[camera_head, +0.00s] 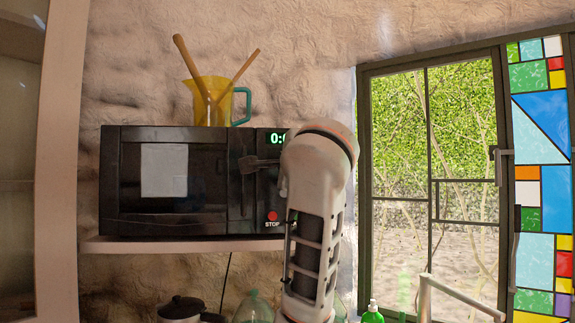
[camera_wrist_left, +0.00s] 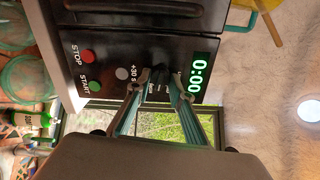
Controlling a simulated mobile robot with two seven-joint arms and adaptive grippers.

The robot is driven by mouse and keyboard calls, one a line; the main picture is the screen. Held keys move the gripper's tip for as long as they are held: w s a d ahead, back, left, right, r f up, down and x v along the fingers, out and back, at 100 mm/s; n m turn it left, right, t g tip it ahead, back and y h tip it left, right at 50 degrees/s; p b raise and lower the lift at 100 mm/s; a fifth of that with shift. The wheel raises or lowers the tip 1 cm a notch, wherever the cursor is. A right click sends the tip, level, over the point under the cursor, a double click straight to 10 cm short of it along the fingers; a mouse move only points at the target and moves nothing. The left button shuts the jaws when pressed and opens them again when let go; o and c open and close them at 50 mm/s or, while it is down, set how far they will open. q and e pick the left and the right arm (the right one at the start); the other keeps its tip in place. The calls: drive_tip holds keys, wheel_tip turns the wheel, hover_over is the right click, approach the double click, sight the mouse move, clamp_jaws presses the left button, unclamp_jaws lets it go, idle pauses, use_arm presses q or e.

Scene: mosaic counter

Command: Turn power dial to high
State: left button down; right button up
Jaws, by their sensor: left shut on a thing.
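The black microwave (camera_head: 215,180) stands on a shelf, its control panel at its right end. My left arm (camera_head: 318,200) rises in front of that panel and covers most of it. In the left wrist view the panel shows sideways, with the lit 0:00 display (camera_wrist_left: 198,78), red STOP button (camera_wrist_left: 86,55) and green START button (camera_wrist_left: 95,86). My left gripper (camera_wrist_left: 160,84) has its two fingers on either side of the small dark power dial (camera_wrist_left: 161,76) and is shut on it. The dial's setting cannot be read. My right gripper is not in view.
A yellow jug (camera_head: 215,100) with wooden utensils stands on the microwave. The shelf edge (camera_head: 180,245) runs below it. A pot (camera_head: 182,308), glassware and a green bottle (camera_head: 372,315) are lower down. A window (camera_head: 435,180) is at the right.

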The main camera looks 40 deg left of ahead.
use_arm(q)
drive_tip(key=shift+m, duration=2.1)
drive_tip(key=c, duration=1.8)
unclamp_jaws()
drive_tip(key=v, duration=1.2)
drive_tip(key=shift+d, duration=0.1)
